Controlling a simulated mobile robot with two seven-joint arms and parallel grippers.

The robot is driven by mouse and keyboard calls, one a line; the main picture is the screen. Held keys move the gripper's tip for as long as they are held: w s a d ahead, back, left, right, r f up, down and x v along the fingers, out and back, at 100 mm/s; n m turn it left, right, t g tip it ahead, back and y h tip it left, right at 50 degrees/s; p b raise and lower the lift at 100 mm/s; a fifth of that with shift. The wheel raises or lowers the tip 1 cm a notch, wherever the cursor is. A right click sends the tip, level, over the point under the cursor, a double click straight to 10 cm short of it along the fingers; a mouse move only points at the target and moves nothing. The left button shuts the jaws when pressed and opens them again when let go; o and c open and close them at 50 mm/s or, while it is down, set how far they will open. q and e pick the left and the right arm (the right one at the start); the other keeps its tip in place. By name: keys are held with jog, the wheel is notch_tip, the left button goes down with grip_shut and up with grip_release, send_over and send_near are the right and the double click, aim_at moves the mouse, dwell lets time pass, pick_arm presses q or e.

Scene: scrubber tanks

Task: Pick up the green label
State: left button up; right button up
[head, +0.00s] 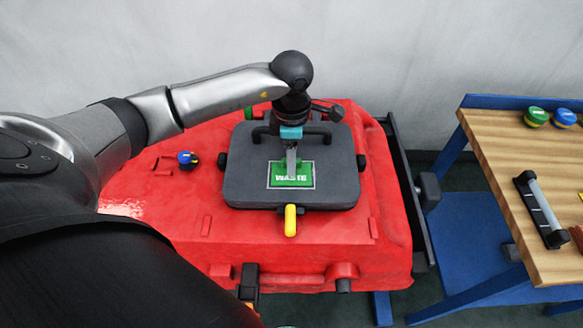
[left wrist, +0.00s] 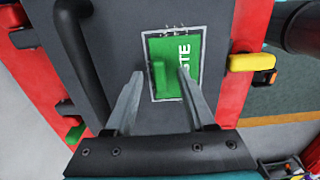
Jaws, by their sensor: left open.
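The green label (head: 291,178) reads "WASTE" and lies in a pale frame on the dark grey lid (head: 240,190) of the red tank (head: 230,240). In the left wrist view the label (left wrist: 188,52) shows with a raised green tab (left wrist: 159,76) on its face. My left gripper (head: 291,168) points down over the label in the head view. In the left wrist view the left gripper (left wrist: 160,82) is open, with its fingers on either side of the tab. I cannot tell whether they touch it.
A yellow handle (head: 290,220) sticks out at the lid's front edge, and a black bar handle (left wrist: 80,60) stands beside the gripper. A blue knob (head: 187,158) is on the tank. A wooden table (head: 515,150) with coloured caps stands at right.

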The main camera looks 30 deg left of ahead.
pick_arm(q)
jog(key=shift+c, duration=0.4)
grip_shut()
dwell(0.9)
